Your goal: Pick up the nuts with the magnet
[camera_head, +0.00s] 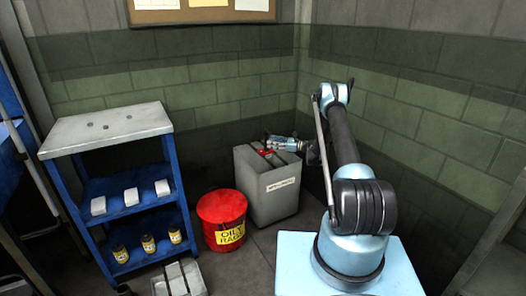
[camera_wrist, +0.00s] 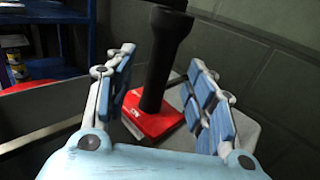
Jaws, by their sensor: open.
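The magnet has a red base (camera_wrist: 152,118) and a black upright handle (camera_wrist: 168,55), seen in the wrist view. In the head view its red part (camera_head: 266,152) shows on top of the grey bin (camera_head: 268,208), partly hidden by my gripper (camera_head: 270,138). My gripper (camera_wrist: 160,60) is open, its blue-padded fingers on either side of the handle. Whether they touch it I cannot tell. Several small dark pieces, likely the nuts (camera_head: 128,116), lie on the grey top of the blue cart (camera_head: 75,137).
A red oily-rags can (camera_head: 222,208) stands between the cart and the bin. White boxes (camera_head: 131,196) and yellow-labelled cans (camera_head: 148,243) sit on the cart's shelves. A grey divided tray (camera_head: 180,280) is on the floor in front. Block walls (camera_head: 440,150) close in the corner behind.

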